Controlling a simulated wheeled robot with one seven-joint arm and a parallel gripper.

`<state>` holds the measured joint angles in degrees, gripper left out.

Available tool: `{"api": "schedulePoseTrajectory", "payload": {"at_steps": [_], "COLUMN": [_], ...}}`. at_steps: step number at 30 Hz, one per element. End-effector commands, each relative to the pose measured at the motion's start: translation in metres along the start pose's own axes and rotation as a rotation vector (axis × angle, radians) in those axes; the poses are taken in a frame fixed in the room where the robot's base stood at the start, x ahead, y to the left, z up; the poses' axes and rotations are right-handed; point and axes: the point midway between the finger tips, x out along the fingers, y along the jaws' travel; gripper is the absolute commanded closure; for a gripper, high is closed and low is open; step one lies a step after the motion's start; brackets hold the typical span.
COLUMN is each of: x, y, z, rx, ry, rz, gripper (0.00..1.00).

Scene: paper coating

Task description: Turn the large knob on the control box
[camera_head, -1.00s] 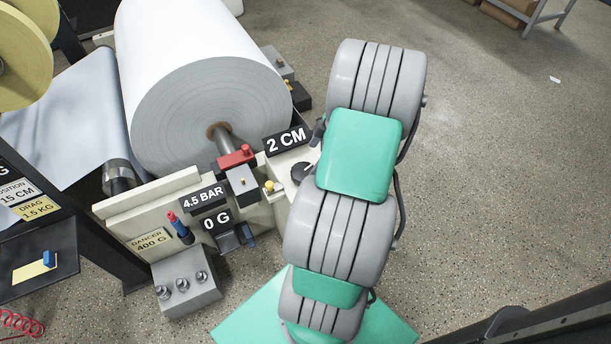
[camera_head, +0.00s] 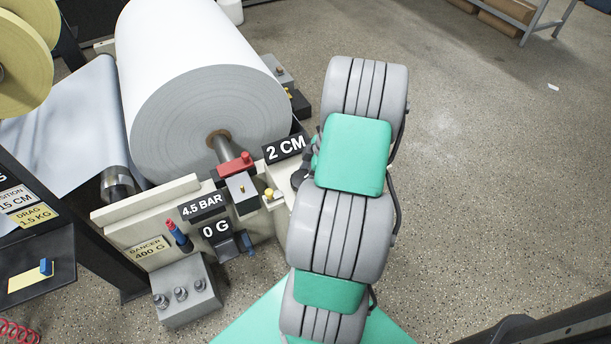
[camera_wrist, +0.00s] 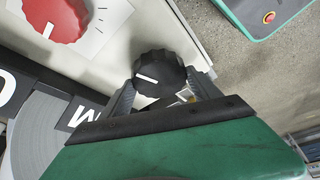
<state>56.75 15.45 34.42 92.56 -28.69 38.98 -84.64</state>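A black round knob (camera_wrist: 158,73) with a white pointer line stands on a pale panel in the wrist view. My gripper (camera_wrist: 166,79) is open, with one ridged finger on each side of the black knob. In the head view my arm hides most of the gripper area beside the pale control box (camera_head: 278,196).
A large white paper roll (camera_head: 205,80) stands behind the box. A "2 CM" display (camera_head: 286,147), a red block (camera_head: 236,163) and a yellow button (camera_head: 268,194) are close by. A grey box with several knobs (camera_head: 186,290) is in front.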

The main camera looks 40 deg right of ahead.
Motion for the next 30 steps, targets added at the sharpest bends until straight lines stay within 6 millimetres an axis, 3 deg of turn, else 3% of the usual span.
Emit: {"api": "schedulePoseTrajectory", "payload": {"at_steps": [14, 17, 25, 30], "x": [-0.0001, -0.0003, -0.0006, 0.0002], "y": [-0.0005, -0.001, -0.0029, -0.0023], "z": [0.0, -0.0002, -0.0009, -0.0004], "rx": [0.0, 0.019, 0.303, 0.333], "ry": [0.0, 0.0, 0.0, 0.001], "rz": [-0.002, 0.005, 0.123, 0.136], "gripper": [0.69, 0.69, 0.69, 0.69]}}
